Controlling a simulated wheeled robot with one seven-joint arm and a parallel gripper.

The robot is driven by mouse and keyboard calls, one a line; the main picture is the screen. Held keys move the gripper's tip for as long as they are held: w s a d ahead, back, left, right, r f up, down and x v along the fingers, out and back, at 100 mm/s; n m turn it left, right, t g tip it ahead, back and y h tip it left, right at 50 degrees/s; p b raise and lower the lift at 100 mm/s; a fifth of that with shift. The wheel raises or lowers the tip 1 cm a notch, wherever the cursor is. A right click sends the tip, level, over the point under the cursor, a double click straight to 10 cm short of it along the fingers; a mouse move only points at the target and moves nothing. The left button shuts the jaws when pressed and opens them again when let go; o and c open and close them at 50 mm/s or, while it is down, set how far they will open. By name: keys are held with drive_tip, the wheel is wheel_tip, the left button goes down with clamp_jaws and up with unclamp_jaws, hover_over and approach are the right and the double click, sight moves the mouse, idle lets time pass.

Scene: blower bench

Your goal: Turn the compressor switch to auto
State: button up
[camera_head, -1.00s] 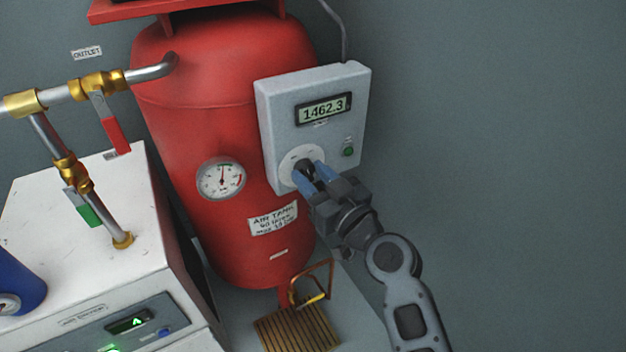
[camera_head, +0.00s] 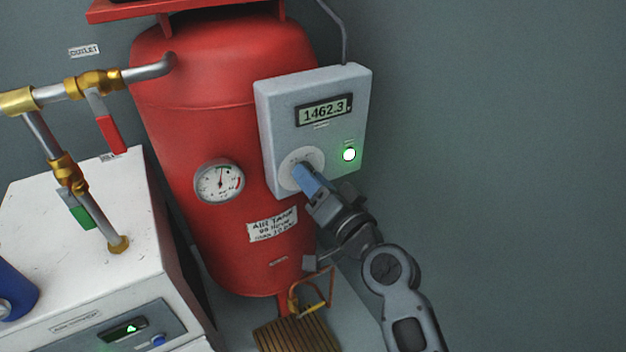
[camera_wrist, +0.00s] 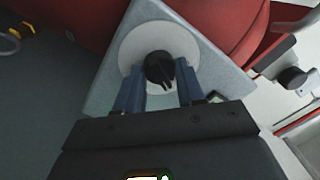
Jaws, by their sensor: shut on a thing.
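The compressor control box (camera_head: 288,106) is grey, mounted at the right side of the red air tank. Its display reads 1462.3, and its round lamp (camera_head: 349,154) glows green. The black rotary switch (camera_wrist: 159,68) sits on a pale round dial plate (camera_wrist: 130,48), seen close up in the wrist view. My gripper (camera_head: 303,172) reaches the switch from the lower right, and its blue fingers are shut on the switch knob, one on each side. In the head view the fingers hide the knob. The dial's position labels are too small to read.
The red air tank (camera_head: 220,125) carries a pressure gauge (camera_head: 220,182). Brass-fitted pipes and a white air dryer (camera_head: 70,240) stand at left. A brass drain valve (camera_head: 313,300) is below, over a wooden slatted grate (camera_head: 298,335). The right side is clear wall.

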drive_tip(key=shift+m, duration=0.4)
drive_tip(key=o, duration=1)
drive_tip(key=shift+o, duration=0.2)
drive_tip(key=v, duration=0.7)
drive_tip(key=shift+s+d+b, duration=0.25)
drive_tip(key=shift+s+b, duration=0.1)
